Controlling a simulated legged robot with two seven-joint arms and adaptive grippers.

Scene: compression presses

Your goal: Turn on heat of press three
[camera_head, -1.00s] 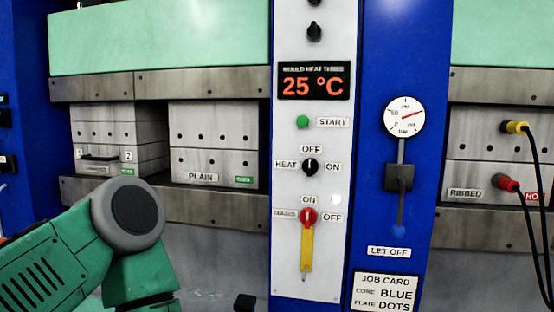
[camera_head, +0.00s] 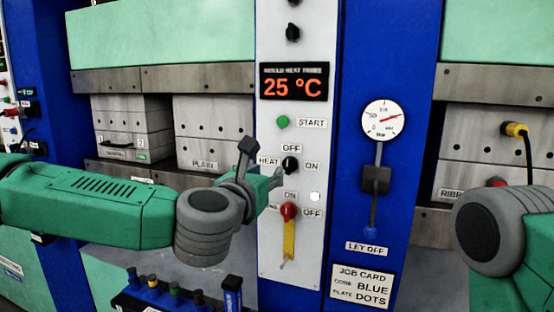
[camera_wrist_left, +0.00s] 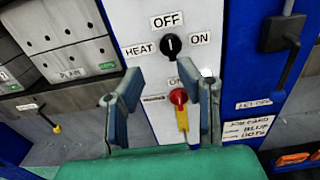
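The black HEAT knob (camera_head: 290,164) sits on the white control panel, between the OFF label above and the ON label at its right. In the left wrist view the knob (camera_wrist_left: 171,46) has its white mark upright, toward OFF. The display (camera_head: 294,82) above reads 25 °C; its small heading is blurred but seems to say mould heat three. My left gripper (camera_head: 262,164) is just left of and in front of the knob. In the left wrist view its fingers (camera_wrist_left: 168,88) are spread and empty, with the knob beyond them. My right gripper is out of view.
A red switch (camera_head: 288,211) with a yellow strip is below the knob, and a green START button (camera_head: 283,122) is above. A gauge (camera_head: 386,120) and black let-off lever (camera_head: 376,180) are on the blue column at right. Several coloured-topped items stand low in front.

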